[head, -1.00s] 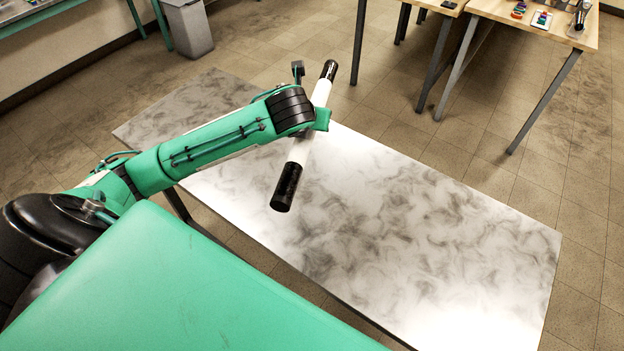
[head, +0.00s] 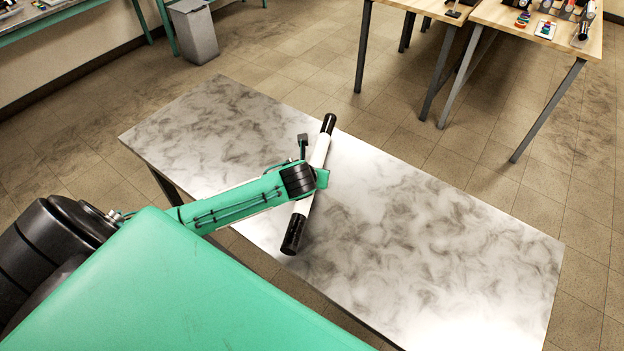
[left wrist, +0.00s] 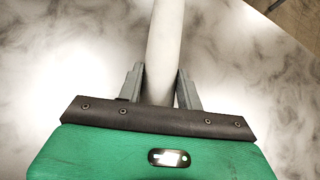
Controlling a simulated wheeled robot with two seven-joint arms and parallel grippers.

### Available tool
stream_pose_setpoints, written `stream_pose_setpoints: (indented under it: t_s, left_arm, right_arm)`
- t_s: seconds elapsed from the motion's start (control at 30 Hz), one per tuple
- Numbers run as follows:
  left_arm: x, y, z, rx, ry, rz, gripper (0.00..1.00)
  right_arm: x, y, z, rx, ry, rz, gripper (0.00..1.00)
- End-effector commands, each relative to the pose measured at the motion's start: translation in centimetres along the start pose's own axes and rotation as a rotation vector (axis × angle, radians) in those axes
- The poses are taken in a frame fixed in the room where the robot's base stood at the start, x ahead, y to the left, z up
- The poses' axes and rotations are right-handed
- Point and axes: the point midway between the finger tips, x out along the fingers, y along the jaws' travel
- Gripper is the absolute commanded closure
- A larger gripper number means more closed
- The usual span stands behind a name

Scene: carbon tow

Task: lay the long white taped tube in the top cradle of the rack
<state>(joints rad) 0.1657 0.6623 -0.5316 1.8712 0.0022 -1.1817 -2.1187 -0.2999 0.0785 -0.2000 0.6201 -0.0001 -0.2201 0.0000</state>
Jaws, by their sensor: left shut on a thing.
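The long white tube (head: 320,150) has black taped ends and is held by my left gripper (head: 322,178) over the marbled table in the head view. One black end points to the back, the other to the front. In the left wrist view the white tube (left wrist: 165,50) runs between the two grey fingers of my left gripper (left wrist: 160,85), which are shut on it around its middle. I cannot tell the tube's exact height above the table. The rack and its top cradle are not in view. My right gripper is not in view.
The marbled table (head: 430,240) is otherwise bare, with free room on both sides of the tube. Wooden tables with small items (head: 530,20) stand at the back right. A grey bin (head: 193,30) stands on the floor at the back left.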

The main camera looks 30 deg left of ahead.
Motion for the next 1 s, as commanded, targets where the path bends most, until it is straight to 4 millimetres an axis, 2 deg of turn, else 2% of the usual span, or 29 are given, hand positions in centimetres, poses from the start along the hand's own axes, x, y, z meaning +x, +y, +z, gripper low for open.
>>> stream_pose_setpoints:
  t_s: [0.1, 0.2, 0.53, 0.57, 0.67, 1.0]
  left_arm:
    - [1.4, 0.0, -1.5, -0.002, 0.004, 0.0, 0.99]
    - [2.1, -0.1, -2.1, -0.001, 0.002, -0.001, 0.99]
    - [2.3, 0.0, -2.3, 0.001, 0.001, 0.0, 0.99]
    - [2.3, 0.0, -2.4, 0.001, 0.002, 0.0, 0.62]
    - [2.3, 0.0, -2.4, 0.0, 0.002, 0.0, 0.42]
    - [2.1, 0.0, -2.2, -0.001, 0.001, -0.001, 0.42]
  right_arm:
    - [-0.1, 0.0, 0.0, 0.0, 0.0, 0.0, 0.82]
    - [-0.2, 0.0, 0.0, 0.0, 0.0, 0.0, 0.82]
    - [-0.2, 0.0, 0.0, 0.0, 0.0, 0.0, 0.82]
    - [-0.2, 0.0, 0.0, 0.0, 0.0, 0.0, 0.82]
    - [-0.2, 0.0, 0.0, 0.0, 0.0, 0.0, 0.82]
    - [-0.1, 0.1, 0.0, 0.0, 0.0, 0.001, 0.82]
